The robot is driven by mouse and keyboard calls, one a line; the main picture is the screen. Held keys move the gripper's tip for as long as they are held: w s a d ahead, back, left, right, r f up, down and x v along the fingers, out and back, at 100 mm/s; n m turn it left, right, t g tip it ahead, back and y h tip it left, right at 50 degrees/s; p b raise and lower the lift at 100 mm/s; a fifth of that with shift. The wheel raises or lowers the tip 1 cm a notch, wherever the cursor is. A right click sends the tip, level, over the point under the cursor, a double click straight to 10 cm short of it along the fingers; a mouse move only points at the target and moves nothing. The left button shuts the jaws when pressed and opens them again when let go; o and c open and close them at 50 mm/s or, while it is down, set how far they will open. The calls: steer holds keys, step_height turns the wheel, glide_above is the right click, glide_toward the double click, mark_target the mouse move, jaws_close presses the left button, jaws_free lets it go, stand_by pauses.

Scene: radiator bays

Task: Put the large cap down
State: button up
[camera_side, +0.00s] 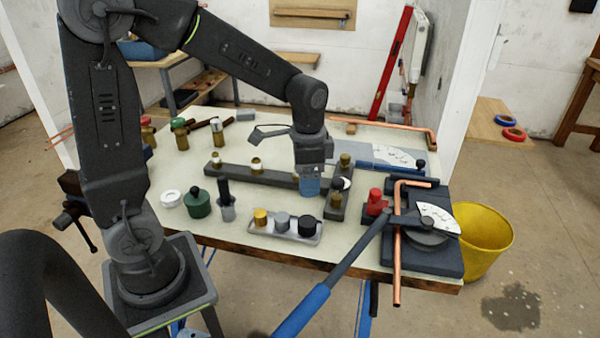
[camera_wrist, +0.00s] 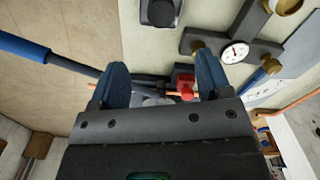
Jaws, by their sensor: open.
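My gripper (camera_side: 310,188) points down over the dark radiator-valve bar, its blue fingers beside the white gauge (camera_side: 344,183). In the wrist view the two blue fingers (camera_wrist: 162,78) are spread apart and no cap shows between them. A small grey tray (camera_side: 284,235) at the bench's front holds a brass cap (camera_side: 261,216), a grey cap (camera_side: 282,219) and a black cap (camera_side: 306,224). The black cap looks the largest of the three. The tray is below and in front of my gripper, apart from it.
The long dark bar (camera_side: 236,172) carries brass fittings. The pipe bender (camera_side: 432,238), with its blue-gripped handle (camera_side: 302,312), stands at the right near a red part (camera_side: 376,203). A green jar (camera_side: 196,203) and white ring (camera_side: 171,199) stand at the left. A yellow bucket (camera_side: 484,240) is beyond the bench.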

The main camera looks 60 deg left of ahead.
steer(key=s+d+r+n+t, duration=0.2)
steer(key=s+r, duration=0.2)
steer(key=s, duration=0.2)
steer(key=s+d+r+n+t, duration=0.2)
steer(key=s+r+n+t, duration=0.1)
steer(key=s+r, duration=0.2)
steer(key=shift+s+r+t, duration=0.15)
steer(key=shift+s+t, duration=0.15)
steer(key=shift+s, duration=0.75)
steer(key=shift+d, duration=0.1)
